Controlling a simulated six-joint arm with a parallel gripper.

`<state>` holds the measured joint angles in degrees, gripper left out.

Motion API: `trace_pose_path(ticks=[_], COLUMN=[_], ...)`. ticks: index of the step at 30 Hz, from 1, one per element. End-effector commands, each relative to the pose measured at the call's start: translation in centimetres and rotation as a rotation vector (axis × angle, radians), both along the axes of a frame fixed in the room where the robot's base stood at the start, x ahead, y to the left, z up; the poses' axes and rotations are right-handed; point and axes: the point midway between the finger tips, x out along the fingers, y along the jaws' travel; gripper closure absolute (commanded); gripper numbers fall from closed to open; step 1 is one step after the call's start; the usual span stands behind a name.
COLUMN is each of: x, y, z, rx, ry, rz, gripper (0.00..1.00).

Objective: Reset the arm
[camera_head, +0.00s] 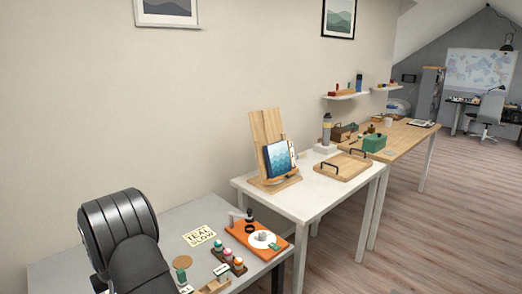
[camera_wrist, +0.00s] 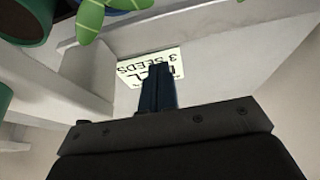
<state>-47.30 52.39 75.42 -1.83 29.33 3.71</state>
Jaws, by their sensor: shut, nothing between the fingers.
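My gripper (camera_wrist: 158,72) shows in the wrist view with its dark fingers together and nothing between them. Behind the fingertips is a pale card (camera_wrist: 152,66) with printed text that reads in part "3 SEEDS". I cannot tell whether the fingers touch it. In the head view my arm, black and ribbed, rises at the lower left over the near grey table (camera_head: 60,262). My fingers are not visible in that view.
In the wrist view a green-leaved plant (camera_wrist: 92,15) and a dark pot (camera_wrist: 28,20) are close by. In the head view an orange tray (camera_head: 240,226), a lettered card (camera_head: 199,236) and small items crowd the near table. A wooden easel (camera_head: 262,130) stands on the white table (camera_head: 310,204).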

Motion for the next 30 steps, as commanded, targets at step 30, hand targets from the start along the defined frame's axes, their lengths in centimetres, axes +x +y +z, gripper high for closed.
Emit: trace_pose_path(ticks=[30], x=[-1.9], y=[1.9], z=[-1.7], rx=[0.0], ry=[0.0], rz=[0.0], gripper=[0.65])
